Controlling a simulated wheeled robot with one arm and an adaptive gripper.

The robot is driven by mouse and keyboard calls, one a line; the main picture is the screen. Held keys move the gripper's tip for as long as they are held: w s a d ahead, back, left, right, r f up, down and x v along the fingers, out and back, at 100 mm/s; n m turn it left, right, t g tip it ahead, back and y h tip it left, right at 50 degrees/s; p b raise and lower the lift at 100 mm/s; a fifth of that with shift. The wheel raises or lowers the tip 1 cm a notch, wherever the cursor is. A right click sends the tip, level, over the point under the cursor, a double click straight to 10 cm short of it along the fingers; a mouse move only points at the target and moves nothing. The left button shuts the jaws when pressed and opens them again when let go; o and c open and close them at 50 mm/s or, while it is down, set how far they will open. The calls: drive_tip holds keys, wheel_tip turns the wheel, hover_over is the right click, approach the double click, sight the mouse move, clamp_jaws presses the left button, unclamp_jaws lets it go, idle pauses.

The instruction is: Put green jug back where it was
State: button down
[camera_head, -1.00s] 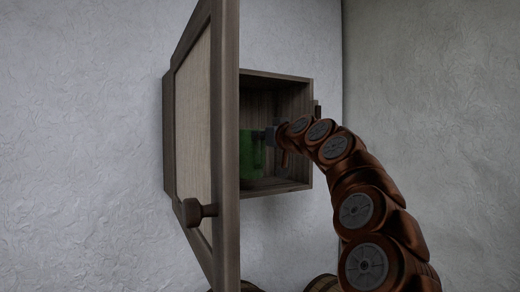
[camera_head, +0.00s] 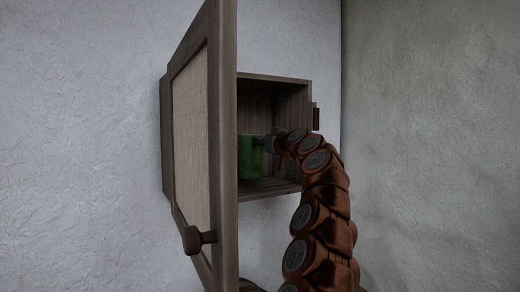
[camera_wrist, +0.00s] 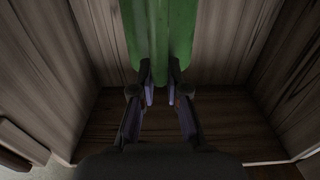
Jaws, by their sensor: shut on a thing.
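The green jug (camera_head: 250,157) is inside the open wooden wall cabinet (camera_head: 276,78), partly hidden behind the open door's edge. My gripper (camera_head: 268,145) reaches in from the right at the jug's side. In the wrist view, the gripper (camera_wrist: 157,95) is shut on a narrow green part of the jug (camera_wrist: 160,35), with one finger on each side. The jug looks upright. I cannot tell whether its base touches the cabinet floor (camera_wrist: 110,125).
A small latch piece (camera_head: 316,117) sticks out on the cabinet's right side. The wall to the right (camera_head: 430,130) is bare.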

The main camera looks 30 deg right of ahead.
sight(262, 165)
drive_tip(key=shift+d+f, duration=0.15)
drive_tip(key=shift+f, duration=0.7)
drive_tip(key=shift+f+p, duration=0.35)
drive_tip(key=shift+f, duration=0.7)
drive_tip(key=c, duration=1.2)
unclamp_jaws()
